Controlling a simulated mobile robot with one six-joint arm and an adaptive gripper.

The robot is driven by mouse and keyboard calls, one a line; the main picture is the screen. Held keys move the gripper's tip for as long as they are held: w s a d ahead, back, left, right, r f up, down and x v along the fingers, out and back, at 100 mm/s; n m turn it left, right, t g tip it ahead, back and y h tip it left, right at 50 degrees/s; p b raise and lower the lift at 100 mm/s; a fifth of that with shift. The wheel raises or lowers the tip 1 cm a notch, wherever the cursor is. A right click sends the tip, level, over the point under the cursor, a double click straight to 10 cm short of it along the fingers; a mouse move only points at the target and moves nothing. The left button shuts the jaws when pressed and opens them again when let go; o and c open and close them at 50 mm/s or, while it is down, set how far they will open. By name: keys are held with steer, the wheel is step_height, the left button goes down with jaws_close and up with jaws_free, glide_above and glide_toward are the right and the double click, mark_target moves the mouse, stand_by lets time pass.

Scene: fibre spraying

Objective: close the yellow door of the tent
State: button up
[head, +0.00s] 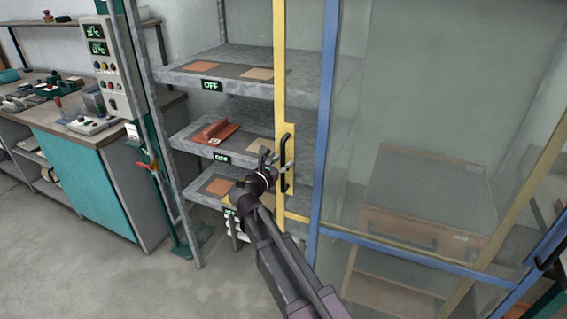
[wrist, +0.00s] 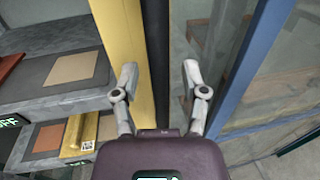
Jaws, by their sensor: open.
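The yellow door (head: 280,60) of the tent is a tall yellow frame standing in front of the grey shelves. The shelves are uncovered to its left, and a blue post stands just to its right. A black vertical handle (head: 284,178) is mounted on a yellow plate on the door. My gripper (head: 276,163) is at the handle and is open. In the wrist view, the open fingers (wrist: 160,80) stand on either side of the black handle (wrist: 157,45), with the yellow frame (wrist: 125,35) at the left. Whether a finger touches the handle, I cannot tell.
Shelves (head: 230,57) hold flat brown and tan plates, with OFF displays on their edges. The blue post (head: 325,110) and clear panels lie to the right. A workbench with a teal cabinet (head: 85,180) stands at the left. The floor (head: 130,285) at the front left is clear.

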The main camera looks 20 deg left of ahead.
steer(key=shift+c, duration=0.2)
jaws_close()
steer(key=shift+d, duration=0.1)
